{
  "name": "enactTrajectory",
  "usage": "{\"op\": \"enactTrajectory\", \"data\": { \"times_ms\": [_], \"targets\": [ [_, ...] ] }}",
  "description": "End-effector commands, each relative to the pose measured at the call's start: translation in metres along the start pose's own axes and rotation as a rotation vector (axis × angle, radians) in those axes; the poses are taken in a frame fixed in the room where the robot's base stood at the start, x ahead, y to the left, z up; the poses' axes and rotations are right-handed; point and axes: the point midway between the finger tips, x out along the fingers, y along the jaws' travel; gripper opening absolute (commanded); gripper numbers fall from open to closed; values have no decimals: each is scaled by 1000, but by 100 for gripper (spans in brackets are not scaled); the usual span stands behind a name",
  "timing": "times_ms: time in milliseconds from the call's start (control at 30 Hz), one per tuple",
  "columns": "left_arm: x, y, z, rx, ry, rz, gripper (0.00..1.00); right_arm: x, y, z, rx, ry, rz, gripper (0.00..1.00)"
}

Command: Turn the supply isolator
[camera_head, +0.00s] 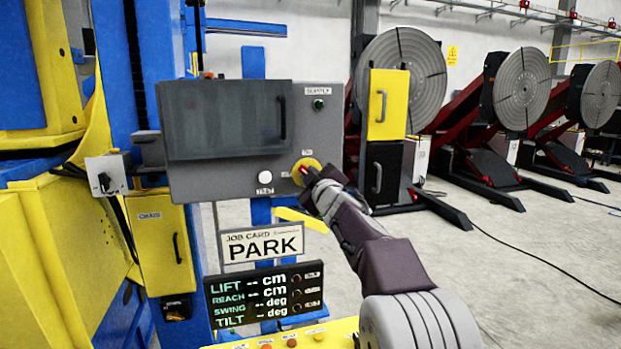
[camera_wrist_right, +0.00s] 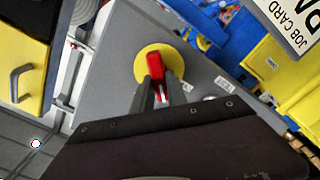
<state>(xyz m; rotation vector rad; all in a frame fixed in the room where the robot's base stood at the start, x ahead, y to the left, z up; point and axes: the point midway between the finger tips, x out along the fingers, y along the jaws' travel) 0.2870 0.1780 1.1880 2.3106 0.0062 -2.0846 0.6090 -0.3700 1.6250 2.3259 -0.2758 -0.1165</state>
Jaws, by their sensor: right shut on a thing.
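The supply isolator is a red handle on a round yellow plate (camera_head: 311,164) at the lower right of the grey control box (camera_head: 325,125). In the right wrist view the red handle (camera_wrist_right: 154,68) stands out from its yellow plate (camera_wrist_right: 141,58). My right gripper (camera_head: 307,172) reaches it from the lower right. In the right wrist view its two dark fingers (camera_wrist_right: 158,88) are shut on the red handle, one on each side. The fingers partly hide the handle in the head view. My left gripper is not in view.
The box carries a dark hinged door (camera_head: 220,120), a green lamp (camera_head: 318,104) labelled SUPPLY and a white button (camera_head: 265,177). Below are a PARK job card (camera_head: 263,242) and a dark readout (camera_head: 264,295) with dashes. Yellow machinery stands left; open floor lies right.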

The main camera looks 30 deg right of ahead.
Motion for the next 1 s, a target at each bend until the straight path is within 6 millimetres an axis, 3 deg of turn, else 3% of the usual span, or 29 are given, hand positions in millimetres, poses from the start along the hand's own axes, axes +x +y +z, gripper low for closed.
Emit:
{"op": "enactTrajectory", "data": {
  "times_ms": [600,1000],
  "targets": [
    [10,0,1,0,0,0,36,0,-6,3,-550,-3,-4,0],
    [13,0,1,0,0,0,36,1,-7,4,-744,-3,-5,0]
  ]
}}
